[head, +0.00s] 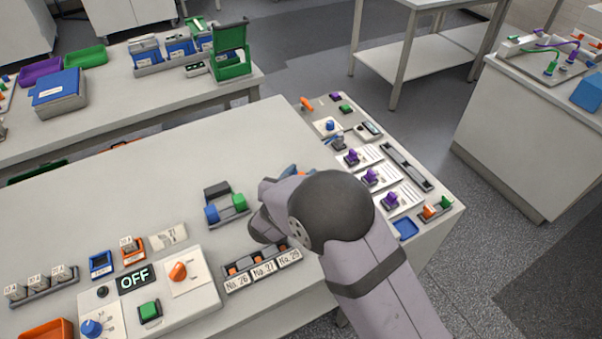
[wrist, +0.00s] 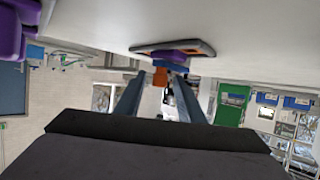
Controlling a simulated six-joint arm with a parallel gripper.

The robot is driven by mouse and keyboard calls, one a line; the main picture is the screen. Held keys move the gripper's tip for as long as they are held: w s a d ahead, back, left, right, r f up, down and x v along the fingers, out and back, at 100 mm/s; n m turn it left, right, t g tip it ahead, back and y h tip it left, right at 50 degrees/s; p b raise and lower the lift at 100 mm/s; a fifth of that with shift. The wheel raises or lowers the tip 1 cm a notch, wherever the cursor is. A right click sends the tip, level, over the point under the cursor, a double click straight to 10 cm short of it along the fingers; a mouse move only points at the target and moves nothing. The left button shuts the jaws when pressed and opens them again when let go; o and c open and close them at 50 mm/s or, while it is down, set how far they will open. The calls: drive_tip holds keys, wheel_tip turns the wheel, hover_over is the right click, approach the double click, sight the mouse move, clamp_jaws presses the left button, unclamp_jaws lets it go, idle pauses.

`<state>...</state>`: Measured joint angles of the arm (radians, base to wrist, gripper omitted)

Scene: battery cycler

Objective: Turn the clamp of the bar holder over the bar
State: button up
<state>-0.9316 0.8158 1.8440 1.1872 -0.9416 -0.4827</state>
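In the wrist view, which looks upside down, my gripper (wrist: 159,77) has its two fingers apart. A small orange block (wrist: 160,78) shows between the fingertips, with gaps on both sides; I cannot tell its depth. Just past it are a blue piece (wrist: 172,67) and a purple piece (wrist: 171,56) on a flat dark plate with a rounded orange edge (wrist: 200,48). This may be the bar holder with its clamp; I cannot tell which part is the clamp or the bar. In the head view, my arm covers this place and my fingers; only a bit of blue (head: 289,172) shows beside it.
A grey rack with labelled slots (head: 262,268) stands just in front of my arm. A cradle with blue and green ends (head: 226,206) stands to the left. Purple-knobbed panels (head: 370,177) and a long dark holder (head: 407,167) lie to the right. The table's back left is clear.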

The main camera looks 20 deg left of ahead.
drive_tip(key=shift+b+v, duration=0.75)
drive_tip(key=shift+v, duration=2.95)
drive_tip(key=shift+w, duration=0.1)
drive_tip(key=w+d+r+g+y+p, duration=0.15)
drive_tip(key=d+g, duration=0.35)
drive_tip(key=d, duration=1.2)
drive_tip(key=s+d+f+g+h+b, duration=0.15)
drive_tip(key=s+d+g, duration=0.25)
drive_tip(key=s+d, duration=0.5)
drive_tip(key=s+d+f+g, duration=0.35)
drive_tip(key=s+d, duration=0.35)
drive_tip(key=s, duration=0.4)
wheel_tip(320, 180, up, 18)
drive_tip(key=g+p, duration=0.1)
drive_tip(key=p, duration=1.6)
drive_tip(key=f+b, duration=0.1)
drive_tip(key=f, duration=0.1)
drive_tip(key=f+b, duration=0.1)
drive_tip(key=b, duration=0.1)
drive_tip(key=f+b, duration=0.2)
drive_tip(key=shift+s+a+f, duration=0.1)
drive_tip(key=shift+s+f, duration=0.15)
drive_tip(key=shift+f, duration=0.05)
